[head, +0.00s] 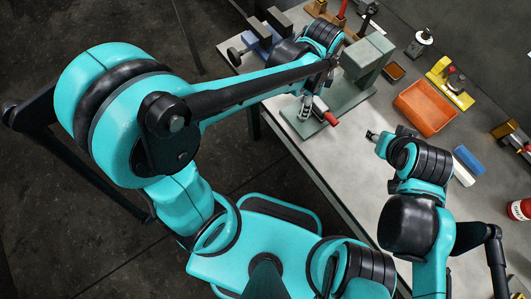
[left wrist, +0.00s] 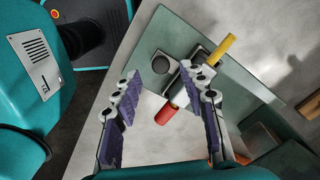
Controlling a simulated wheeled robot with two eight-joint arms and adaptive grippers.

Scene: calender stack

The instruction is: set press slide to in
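The press is a grey-green post (head: 366,58) on a green base plate (head: 345,97) near the bench's front edge. On the plate is a small metal slide block with a red handle (head: 327,116). In the left wrist view the red handle (left wrist: 166,113) points toward me, and a yellow rod (left wrist: 220,50) sticks out the far side.
An orange-red tray (head: 425,107) and yellow fixture (head: 449,82) stand right of the press. Blue (head: 468,159) and white (head: 462,174) blocks lie near my right arm. A blue vise-like fixture (head: 262,40) is left of the press. Bare bench lies between plate and right gripper.

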